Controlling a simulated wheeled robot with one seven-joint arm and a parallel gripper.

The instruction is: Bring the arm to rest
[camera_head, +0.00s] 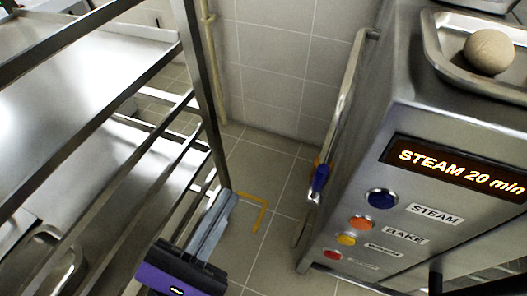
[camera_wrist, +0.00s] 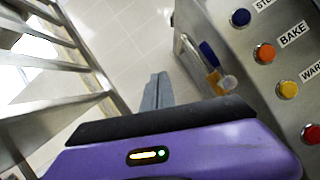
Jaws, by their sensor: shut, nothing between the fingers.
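My gripper (camera_head: 212,224) shows at the bottom centre of the head view, with a purple body and grey fingers. Its fingers are shut together with nothing between them. The wrist view also shows the shut fingers (camera_wrist: 157,92) pointing out over the tiled floor. The gripper hangs in the gap between the metal rack and the steel oven, apart from the oven's front.
A metal shelf rack (camera_head: 205,100) stands close on the left. A steel oven (camera_head: 400,110) on the right has a "STEAM 20 min" display (camera_head: 455,170), coloured buttons and a blue-gripped handle (camera_head: 320,178). A tray (camera_head: 440,60) with a round ball (camera_head: 489,52) sits on top.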

